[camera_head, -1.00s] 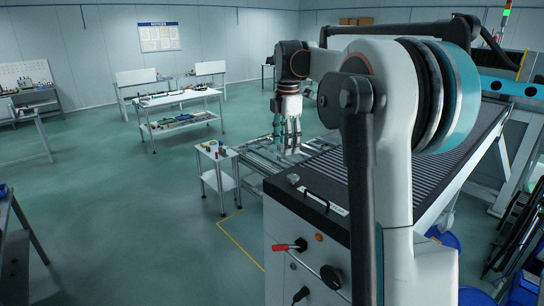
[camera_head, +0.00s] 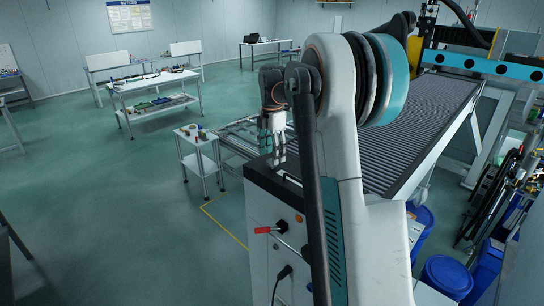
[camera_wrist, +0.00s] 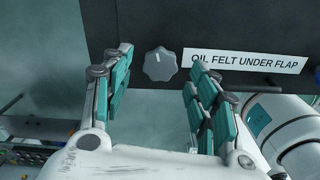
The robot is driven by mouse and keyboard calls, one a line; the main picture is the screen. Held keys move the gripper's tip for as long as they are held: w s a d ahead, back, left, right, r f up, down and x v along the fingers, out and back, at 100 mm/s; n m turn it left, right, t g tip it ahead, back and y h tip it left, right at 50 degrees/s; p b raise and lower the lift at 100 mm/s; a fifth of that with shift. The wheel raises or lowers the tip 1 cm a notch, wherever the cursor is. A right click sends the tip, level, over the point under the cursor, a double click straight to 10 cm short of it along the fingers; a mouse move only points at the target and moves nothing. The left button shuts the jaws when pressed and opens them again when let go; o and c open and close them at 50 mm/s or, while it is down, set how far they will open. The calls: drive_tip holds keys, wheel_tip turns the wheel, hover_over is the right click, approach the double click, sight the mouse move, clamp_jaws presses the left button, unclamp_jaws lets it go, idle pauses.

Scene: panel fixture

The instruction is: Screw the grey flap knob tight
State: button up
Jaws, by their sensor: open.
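The grey flap knob (camera_wrist: 160,64) is a scalloped disc with a white pointer mark, on a dark panel (camera_wrist: 137,22) in the wrist view. A white label (camera_wrist: 245,62) reading "OIL FELT UNDER FLAP" is to its right. My gripper (camera_head: 275,158) is open and empty, with teal finger pads. In the wrist view its fingers reach toward the knob from below, one on each side, with gaps to it. In the head view the gripper hangs at the dark top of the cabinet (camera_head: 266,205); I cannot make out the knob there.
A ribbed bed (camera_head: 415,130) stretches behind. A small side table (camera_head: 195,135) with small parts stands to the left. Open floor (camera_head: 100,210) lies at the left.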

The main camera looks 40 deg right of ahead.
drive_tip(key=shift+f, duration=1.1)
drive_tip(key=c, duration=1.1)
drive_tip(key=shift+o, duration=0.2)
